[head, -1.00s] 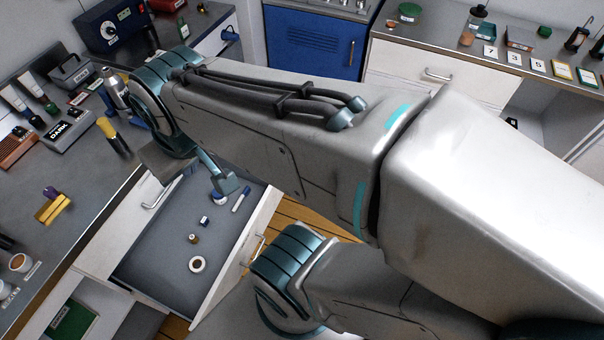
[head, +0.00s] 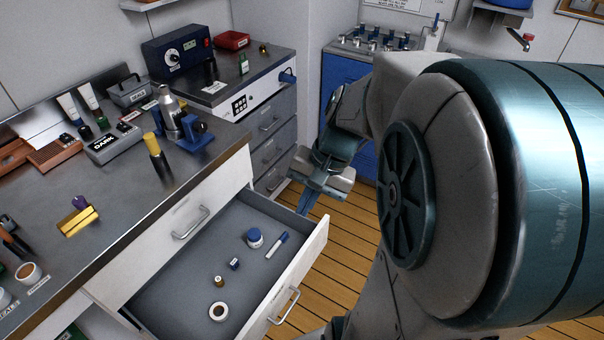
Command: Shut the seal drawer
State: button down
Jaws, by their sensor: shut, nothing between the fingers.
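An open drawer (head: 310,262) is pulled far out of the bench under the left counter. Its white front carries a silver bar handle (head: 285,306). I read no label on it, so I cannot confirm by name that it is the seal drawer. Inside lie a white ring (head: 219,311), a small brass-coloured piece (head: 218,281), a small blue item (head: 234,263), a blue-and-white jar (head: 255,238) and a blue-and-white pen-like item (head: 276,245). My gripper (head: 306,204) is shut and empty, fingers down, by the drawer front's far corner. Whether it touches cannot be told.
The left counter (head: 120,195) carries bottles, a yellow block (head: 78,220) and cups. Grey drawers (head: 270,150) stand behind. Wooden floor (head: 345,235) is clear right of the drawer.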

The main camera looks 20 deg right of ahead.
jog(key=w+d+f+m+y+b, duration=0.2)
jog(key=f+m+b, duration=0.1)
jog(key=f, duration=0.3)
jog(key=w+d+f+m+y+b, duration=0.2)
jog(key=f+b, duration=0.2)
jog(key=f, duration=0.2)
jog(key=m+t+y+b, duration=0.2)
jog(key=m+t+b, duration=1.2)
jog(key=m+b, duration=0.25)
send_near(328, 220)
jog(key=b+x, duration=0.2)
jog(key=x, duration=0.4)
jog(key=shift+d+f+b, duration=0.1)
jog(key=shift+b, duration=0.2)
jog(key=shift+w+a, duration=0.3)
jog(key=shift+w, duration=0.1)
